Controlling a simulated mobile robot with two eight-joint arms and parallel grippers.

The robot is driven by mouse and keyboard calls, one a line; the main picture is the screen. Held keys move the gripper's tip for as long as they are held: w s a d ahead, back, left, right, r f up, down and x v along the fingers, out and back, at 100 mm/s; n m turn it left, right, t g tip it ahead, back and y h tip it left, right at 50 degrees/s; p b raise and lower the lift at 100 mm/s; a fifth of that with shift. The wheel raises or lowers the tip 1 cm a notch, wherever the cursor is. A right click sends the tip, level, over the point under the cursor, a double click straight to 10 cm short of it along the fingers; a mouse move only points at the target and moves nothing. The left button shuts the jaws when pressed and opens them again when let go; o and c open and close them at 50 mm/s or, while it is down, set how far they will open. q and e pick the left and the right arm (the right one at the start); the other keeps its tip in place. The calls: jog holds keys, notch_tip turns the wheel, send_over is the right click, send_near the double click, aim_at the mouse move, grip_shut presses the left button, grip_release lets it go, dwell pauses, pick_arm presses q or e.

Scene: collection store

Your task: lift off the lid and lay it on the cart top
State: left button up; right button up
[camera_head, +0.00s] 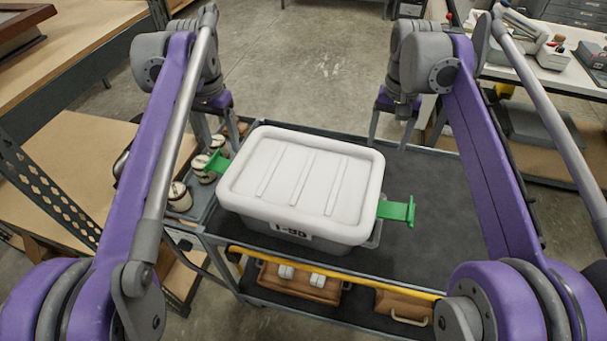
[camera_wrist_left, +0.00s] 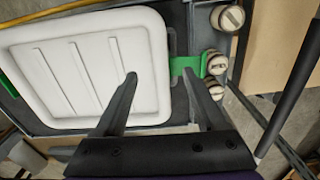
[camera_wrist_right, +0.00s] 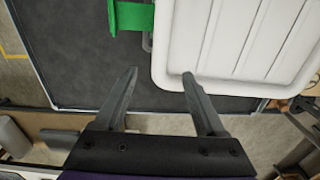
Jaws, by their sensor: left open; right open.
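A white ribbed lid (camera_head: 300,175) sits on a grey labelled box (camera_head: 262,226) that stands on the dark cart top (camera_head: 450,215). A green handle (camera_head: 216,164) sticks out at the left side and another green handle (camera_head: 398,211) at the right. My left gripper (camera_head: 214,125) is open and empty, beyond the box's far left corner; in the left wrist view the lid (camera_wrist_left: 85,70) and one green handle (camera_wrist_left: 188,66) lie beneath its fingers. My right gripper (camera_head: 391,128) is open and empty near the far right corner; its wrist view shows the lid's edge (camera_wrist_right: 172,50) and a green handle (camera_wrist_right: 128,16).
Several round-topped jars (camera_head: 179,197) stand at the cart's left end, close to the left handle. The cart top is clear to the right of the box. A lower shelf holds brown cases (camera_head: 300,285) behind a yellow bar (camera_head: 340,276). A wooden workbench (camera_head: 80,45) stands at left.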

aim_at(230, 172)
pick_arm(q)
notch_tip(230, 172, down, 10)
pick_arm(e)
notch_tip(230, 172, down, 10)
jog(key=shift+f, duration=0.1)
pick_arm(q)
grip_shut()
pick_arm(e)
grip_shut()
